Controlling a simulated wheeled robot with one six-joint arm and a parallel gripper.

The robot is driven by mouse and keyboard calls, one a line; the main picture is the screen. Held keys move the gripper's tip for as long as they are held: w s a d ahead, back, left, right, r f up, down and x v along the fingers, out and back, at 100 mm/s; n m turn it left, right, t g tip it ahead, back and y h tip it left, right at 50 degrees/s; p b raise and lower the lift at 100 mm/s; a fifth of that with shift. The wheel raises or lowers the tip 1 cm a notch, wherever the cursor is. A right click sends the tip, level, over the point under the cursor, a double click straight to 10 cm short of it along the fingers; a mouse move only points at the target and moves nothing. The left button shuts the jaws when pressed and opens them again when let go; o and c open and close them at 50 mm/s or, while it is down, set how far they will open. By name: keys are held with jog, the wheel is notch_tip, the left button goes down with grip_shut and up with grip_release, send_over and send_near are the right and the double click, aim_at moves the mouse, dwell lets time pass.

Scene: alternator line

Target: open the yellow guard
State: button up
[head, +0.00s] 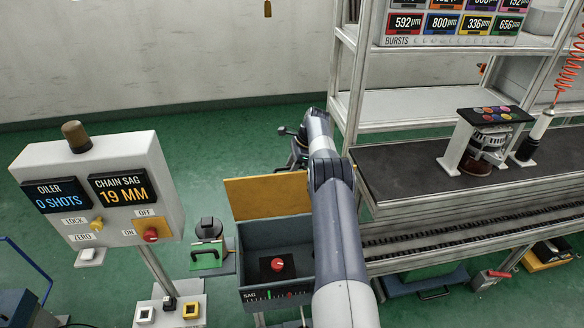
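The yellow guard (267,196) is a flat panel standing raised along the back edge of a grey box (266,300) in the head view. The box is open at the top, and a red knob (277,264) on a black plate shows inside it. The box front has a scale marked SAG. My arm reaches from the bottom, passing right of the box and over the guard's right end. Dark parts at its far end (297,142) lie beyond the guard, apart from it in the picture. My gripper's fingers cannot be made out there.
A control panel (107,200) reading OILER 0 SHOTS and CHAIN SAG 19 MM stands left. A bench (400,185) with an alternator (487,145) and shelves fill the right. Green floor behind is clear.

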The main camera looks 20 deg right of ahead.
jog(key=p+v, duration=0.3)
jog(key=v, duration=0.5)
jog(key=shift+r, duration=0.4)
jog(key=shift+p+v, duration=0.9)
jog(key=shift+p, duration=0.3)
jog(key=shift+d, duration=0.15)
jog(key=shift+f, duration=0.1)
